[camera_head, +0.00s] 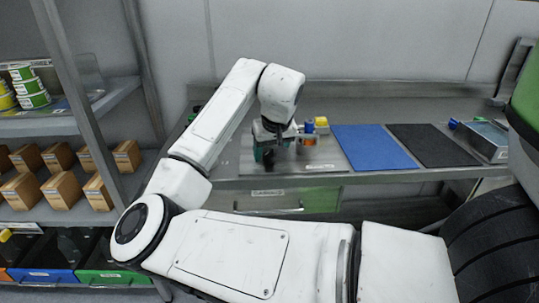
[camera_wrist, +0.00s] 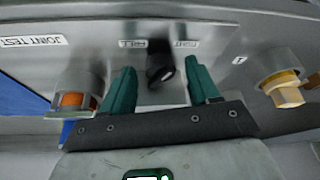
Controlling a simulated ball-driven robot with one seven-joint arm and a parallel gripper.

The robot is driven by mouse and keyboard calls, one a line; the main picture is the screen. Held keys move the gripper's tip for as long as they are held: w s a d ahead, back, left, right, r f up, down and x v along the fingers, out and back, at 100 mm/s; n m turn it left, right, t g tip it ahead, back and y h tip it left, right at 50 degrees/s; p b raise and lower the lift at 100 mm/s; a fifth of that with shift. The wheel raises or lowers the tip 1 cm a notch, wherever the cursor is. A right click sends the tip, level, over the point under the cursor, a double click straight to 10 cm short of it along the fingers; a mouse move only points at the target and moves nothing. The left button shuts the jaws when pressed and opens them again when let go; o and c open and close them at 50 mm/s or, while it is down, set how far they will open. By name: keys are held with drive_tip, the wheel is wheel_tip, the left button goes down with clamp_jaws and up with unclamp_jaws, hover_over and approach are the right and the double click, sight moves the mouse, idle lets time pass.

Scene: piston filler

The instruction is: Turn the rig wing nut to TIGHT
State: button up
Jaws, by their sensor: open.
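In the wrist view a dark wing nut (camera_wrist: 158,66) stands on the grey metal rig plate (camera_wrist: 105,25), between two small white labels. The labels are too blurred to read surely. My gripper (camera_wrist: 160,70) is open, with one green finger on each side of the nut. A gap shows between the nut and each finger. Nothing is held. In the head view my gripper (camera_head: 268,152) is low over the rig at the bench's left part, and the wing nut is hidden by it.
In the wrist view an orange-filled clear fitting (camera_wrist: 78,98) is left of my gripper and a brass fitting (camera_wrist: 287,92) right. In the head view a yellow-topped part (camera_head: 321,122) stands beside my gripper. Blue (camera_head: 372,148) and black (camera_head: 432,146) mats lie clear to the right.

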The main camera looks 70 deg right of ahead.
drive_tip(key=shift+w+d+f, duration=0.1)
drive_tip(key=shift+d+f, duration=0.05)
drive_tip(key=shift+f, duration=0.25)
drive_tip(key=c, duration=1)
drive_tip(key=shift+r+m+p, duration=0.2)
drive_tip(key=shift+m+p, duration=0.3)
drive_tip(key=shift+p, duration=0.2)
drive_tip(key=shift+c, duration=0.2)
drive_tip(key=shift+f+m+g+h+p, duration=0.15)
drive_tip(key=shift+m+g+h+p, duration=0.15)
drive_tip(key=shift+m+g+p, duration=0.5)
drive_tip(key=shift+t, duration=0.3)
drive_tip(key=o, duration=1)
drive_tip(key=shift+o, duration=0.2)
